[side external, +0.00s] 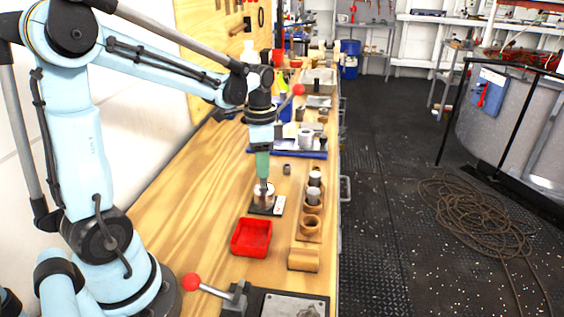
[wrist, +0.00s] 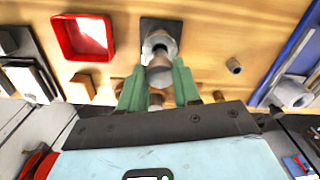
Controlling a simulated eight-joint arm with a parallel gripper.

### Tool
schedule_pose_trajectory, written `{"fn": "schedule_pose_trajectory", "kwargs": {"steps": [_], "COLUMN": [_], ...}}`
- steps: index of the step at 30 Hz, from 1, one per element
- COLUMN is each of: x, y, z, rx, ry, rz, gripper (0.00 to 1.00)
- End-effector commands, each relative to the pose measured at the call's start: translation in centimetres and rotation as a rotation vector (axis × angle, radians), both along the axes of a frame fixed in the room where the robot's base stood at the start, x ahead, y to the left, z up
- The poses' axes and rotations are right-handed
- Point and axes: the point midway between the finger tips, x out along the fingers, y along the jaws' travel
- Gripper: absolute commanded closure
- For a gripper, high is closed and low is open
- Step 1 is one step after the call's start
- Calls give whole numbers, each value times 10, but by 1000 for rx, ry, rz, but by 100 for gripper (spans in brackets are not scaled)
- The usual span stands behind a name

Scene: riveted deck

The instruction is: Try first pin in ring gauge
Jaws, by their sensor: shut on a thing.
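My gripper (side external: 263,178) has green fingers and is shut on a metal pin (wrist: 159,76), held between the fingertips in the wrist view. The ring gauge (side external: 264,196) is a silvery ring on a dark base plate (side external: 259,210) with a white label. It also shows in the wrist view (wrist: 160,40), just beyond the pin. The pin's lower end is at or just above the ring's mouth; I cannot tell whether it is inside. The fingers hide part of the pin. Other grey-topped pins (side external: 314,176) stand in a wooden rack to the right.
A red tray (side external: 251,238) lies in front of the gauge. A small dark cylinder (side external: 287,169) stands behind and right. A blue-edged board (side external: 300,154) with metal parts lies farther back. A wooden block (side external: 303,260) is near the front. Bare bench lies left of the gauge.

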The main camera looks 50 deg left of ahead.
Motion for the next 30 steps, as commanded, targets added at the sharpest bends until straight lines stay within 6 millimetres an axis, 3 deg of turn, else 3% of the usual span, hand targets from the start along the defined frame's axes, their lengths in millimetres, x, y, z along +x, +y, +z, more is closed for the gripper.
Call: {"fn": "schedule_pose_trajectory", "kwargs": {"steps": [13, 30], "x": [0, 0], "y": [0, 0], "z": [19, 20], "rx": [0, 0], "ry": [0, 0], "rz": [0, 0], "gripper": [100, 100]}}
